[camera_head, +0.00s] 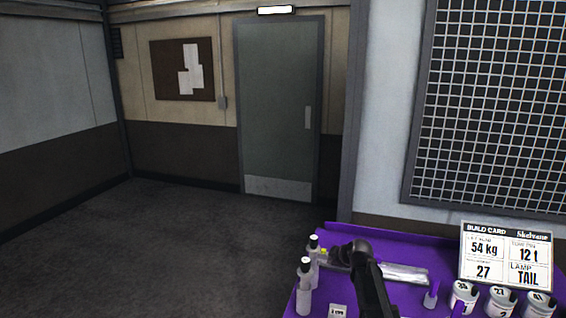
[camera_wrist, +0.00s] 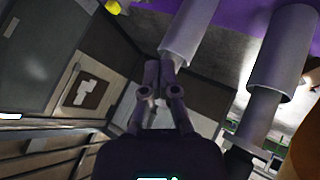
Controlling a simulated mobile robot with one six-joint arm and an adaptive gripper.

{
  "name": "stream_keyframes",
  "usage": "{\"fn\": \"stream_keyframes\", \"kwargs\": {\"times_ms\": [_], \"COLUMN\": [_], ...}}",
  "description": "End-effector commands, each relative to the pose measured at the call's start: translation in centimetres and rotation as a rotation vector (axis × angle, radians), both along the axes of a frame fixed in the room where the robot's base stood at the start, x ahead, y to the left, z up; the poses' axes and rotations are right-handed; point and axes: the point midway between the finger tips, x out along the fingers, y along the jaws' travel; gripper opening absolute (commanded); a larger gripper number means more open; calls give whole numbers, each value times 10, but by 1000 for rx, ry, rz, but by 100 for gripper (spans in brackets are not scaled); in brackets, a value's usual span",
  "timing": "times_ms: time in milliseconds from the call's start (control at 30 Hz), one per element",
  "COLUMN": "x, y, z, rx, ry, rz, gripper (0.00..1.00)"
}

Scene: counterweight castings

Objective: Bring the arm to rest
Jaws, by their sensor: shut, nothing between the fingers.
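My gripper (camera_wrist: 156,82) shows in the wrist view, with its two dark fingers together and nothing between them. Part of my dark arm (camera_head: 370,280) shows at the lower edge of the head view, over the purple bench top (camera_head: 390,245). The wrist view is turned over, with the purple surface (camera_wrist: 235,15) along its top. Two pale bottles with dark caps hang into that view, a nearer one (camera_wrist: 278,75) at the right and another (camera_wrist: 190,40) just beyond my fingertips. I cannot tell whether the fingers touch it.
Two white bottles, one in front (camera_head: 304,288) and one behind (camera_head: 314,265), stand at the bench's left end. A build card (camera_head: 505,257) and several numbered cups, including one (camera_head: 463,297), are at the right. The floor (camera_head: 150,255) is clear up to a closed door (camera_head: 278,110).

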Motion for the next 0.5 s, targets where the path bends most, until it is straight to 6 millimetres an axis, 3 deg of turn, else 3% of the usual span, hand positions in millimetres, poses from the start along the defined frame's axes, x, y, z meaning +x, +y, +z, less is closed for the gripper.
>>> {"fn": "stream_keyframes", "kwargs": {"times_ms": [267, 500], "x": [-24, -57], "y": [3, 8], "z": [-8, -18], "rx": [38, 84], "ry": [85, 207], "rz": [-57, -147], "gripper": [0, 0]}}
